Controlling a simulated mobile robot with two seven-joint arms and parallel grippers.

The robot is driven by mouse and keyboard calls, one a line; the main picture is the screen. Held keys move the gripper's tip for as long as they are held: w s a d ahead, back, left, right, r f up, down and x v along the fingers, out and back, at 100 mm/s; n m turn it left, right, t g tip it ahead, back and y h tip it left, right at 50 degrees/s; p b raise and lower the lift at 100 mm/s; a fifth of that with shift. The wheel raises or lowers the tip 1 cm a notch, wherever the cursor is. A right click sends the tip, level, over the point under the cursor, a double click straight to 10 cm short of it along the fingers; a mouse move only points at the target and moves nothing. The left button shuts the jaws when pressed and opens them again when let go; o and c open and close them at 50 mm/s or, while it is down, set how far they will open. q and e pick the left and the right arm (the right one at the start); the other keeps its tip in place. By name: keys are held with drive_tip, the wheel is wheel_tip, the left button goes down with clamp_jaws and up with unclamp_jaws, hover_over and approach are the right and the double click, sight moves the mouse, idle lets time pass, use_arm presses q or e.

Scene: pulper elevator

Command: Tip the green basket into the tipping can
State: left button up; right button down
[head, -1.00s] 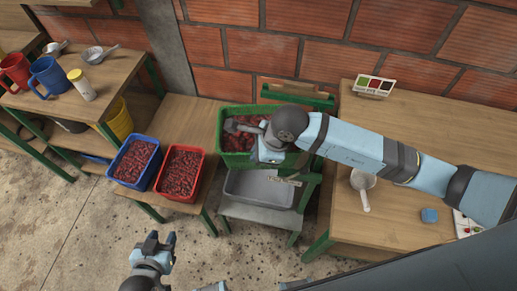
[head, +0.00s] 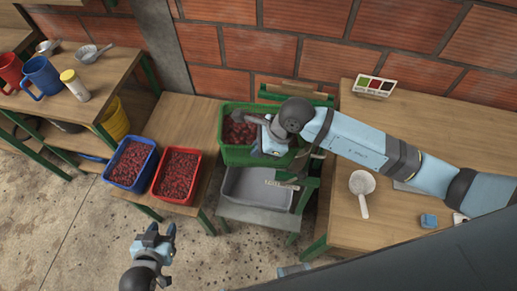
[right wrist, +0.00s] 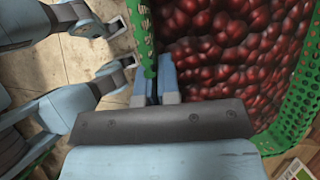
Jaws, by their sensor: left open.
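The green basket (head: 226,155), full of red cherries, stands upright at the back of the wooden bench against the brick wall. In the right wrist view its meshed green rim (right wrist: 143,30) runs down between the fingers of my right gripper (right wrist: 155,85), which look closed on it. In the head view my right gripper (head: 271,148) is at the basket's front right part and hides some of it. A grey open container (head: 232,205), perhaps the tipping can, sits just in front and looks empty. My left gripper (head: 163,233) is open and empty, low over the floor, apart from the basket.
A blue basket (head: 112,176) and a red basket (head: 160,191) of cherries stand to the left. The right table holds a white scoop (head: 362,188) and a blue block (head: 428,220). Mugs stand on the left shelf. Floor between is clear.

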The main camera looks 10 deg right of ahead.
drive_tip(key=r+y, duration=0.1)
drive_tip(key=r+g+y+p, duration=0.1)
drive_tip(key=r, duration=0.1)
drive_tip(key=shift+w+d+r, duration=0.1)
drive_tip(key=shift+w+r, duration=0.1)
drive_tip(key=shift+r, duration=0.1)
drive_tip(key=shift+w+d+r+m+g+y+b, duration=0.2)
drive_tip(key=shift+d+r+g+y+b, duration=0.1)
drive_tip(key=shift+r+y, duration=0.3)
drive_tip(key=shift+w+d+r+m+g+y+b, duration=0.2)
drive_tip(key=shift+r+g+y+b, duration=0.15)
drive_tip(key=shift+r, duration=0.3)
idle(0.3)
